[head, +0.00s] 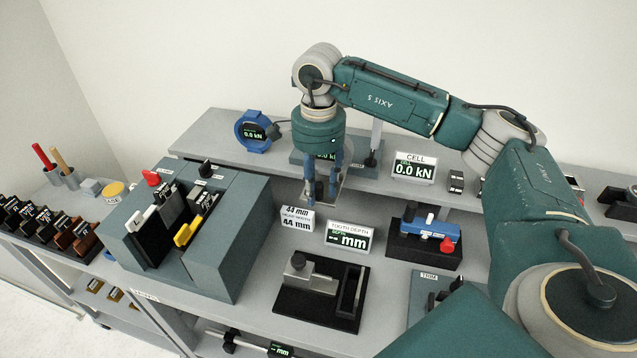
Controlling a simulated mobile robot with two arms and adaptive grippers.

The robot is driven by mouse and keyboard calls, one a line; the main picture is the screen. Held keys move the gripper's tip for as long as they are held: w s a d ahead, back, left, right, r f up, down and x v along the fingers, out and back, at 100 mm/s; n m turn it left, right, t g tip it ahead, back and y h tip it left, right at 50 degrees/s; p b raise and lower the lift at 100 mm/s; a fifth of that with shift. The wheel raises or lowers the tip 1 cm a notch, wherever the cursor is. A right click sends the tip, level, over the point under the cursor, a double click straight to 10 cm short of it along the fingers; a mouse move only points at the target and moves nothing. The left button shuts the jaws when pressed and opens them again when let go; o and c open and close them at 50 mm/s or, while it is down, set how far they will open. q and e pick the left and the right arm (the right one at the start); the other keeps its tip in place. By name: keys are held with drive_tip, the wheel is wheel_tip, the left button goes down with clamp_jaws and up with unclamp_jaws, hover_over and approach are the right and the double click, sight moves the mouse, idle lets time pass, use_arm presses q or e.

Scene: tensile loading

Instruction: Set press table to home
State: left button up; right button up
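No part in view is labelled as the press table, so I cannot tell for sure which it is. A large grey machine block (232,240) stands at the left of the bench, with a dark slot, a red knob (151,177), a black knob (205,168) and a yellow part (187,233) on it. My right gripper (325,196) points down above the middle of the bench, right of this block. Its two blue fingers stand apart. A small grey surface shows around the fingertips, but I see nothing clearly gripped. My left gripper is out of view.
Behind stand a blue round gauge (252,131) and a CELL display (414,168). In front are a TOOTH DEPTH display (349,237), a black-based fixture (321,290) and a blue device with a red knob (428,237). A rack of dark pieces (45,230) is far left.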

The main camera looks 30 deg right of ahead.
sight(328, 160)
drive_tip(key=shift+f, duration=0.25)
drive_tip(key=shift+c, duration=0.2)
clamp_jaws()
drive_tip(key=w+d, duration=0.2)
drive_tip(key=d, duration=0.1)
drive_tip(key=w+d+b, duration=0.1)
drive_tip(key=w+d, duration=0.2)
drive_tip(key=shift+w+r, duration=0.1)
drive_tip(key=shift+w, duration=0.05)
drive_tip(key=shift+w+d, duration=0.3)
drive_tip(key=shift+d, duration=0.1)
drive_tip(key=shift+s+a, duration=0.1)
drive_tip(key=shift+a, duration=0.05)
